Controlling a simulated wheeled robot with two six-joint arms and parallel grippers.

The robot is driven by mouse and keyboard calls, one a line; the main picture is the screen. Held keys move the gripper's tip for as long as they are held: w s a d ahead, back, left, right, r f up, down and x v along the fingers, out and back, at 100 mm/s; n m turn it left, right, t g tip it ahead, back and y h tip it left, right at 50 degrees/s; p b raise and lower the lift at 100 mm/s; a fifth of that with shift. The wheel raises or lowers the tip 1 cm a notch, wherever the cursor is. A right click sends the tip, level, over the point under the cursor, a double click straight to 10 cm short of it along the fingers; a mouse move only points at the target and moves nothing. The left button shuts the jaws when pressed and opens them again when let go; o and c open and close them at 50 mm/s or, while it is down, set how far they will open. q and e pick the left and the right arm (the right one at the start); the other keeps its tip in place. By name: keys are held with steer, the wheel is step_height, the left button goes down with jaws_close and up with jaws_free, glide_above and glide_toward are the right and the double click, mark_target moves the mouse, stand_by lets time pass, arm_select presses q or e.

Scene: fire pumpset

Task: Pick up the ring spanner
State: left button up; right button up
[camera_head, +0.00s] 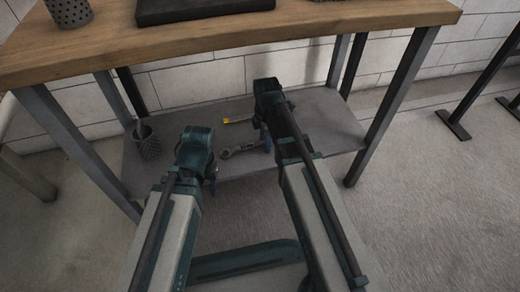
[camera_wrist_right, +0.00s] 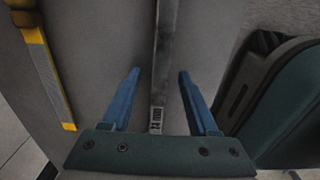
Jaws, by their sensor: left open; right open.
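The ring spanner (camera_head: 238,149) lies on the grey lower shelf of the bench; its ring end points left and its right end is hidden by my right arm. In the right wrist view its long grey metal handle (camera_wrist_right: 163,60) runs between the two blue fingers. My right gripper (camera_wrist_right: 157,75) is open, with one finger on each side of the handle and a gap on both sides. In the head view my right gripper (camera_head: 266,138) is mostly hidden by its arm. My left gripper (camera_head: 211,176) is open at the shelf's front edge, left of the spanner.
A yellow-marked tool (camera_head: 238,120) lies behind the spanner; it also shows in the right wrist view (camera_wrist_right: 46,70). A mesh cup (camera_head: 147,141) stands at the shelf's left. The wooden bench top (camera_head: 200,45) overhangs the shelf (camera_head: 335,125), whose right part is clear.

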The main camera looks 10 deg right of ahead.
jaws_close()
stand_by(1.4)
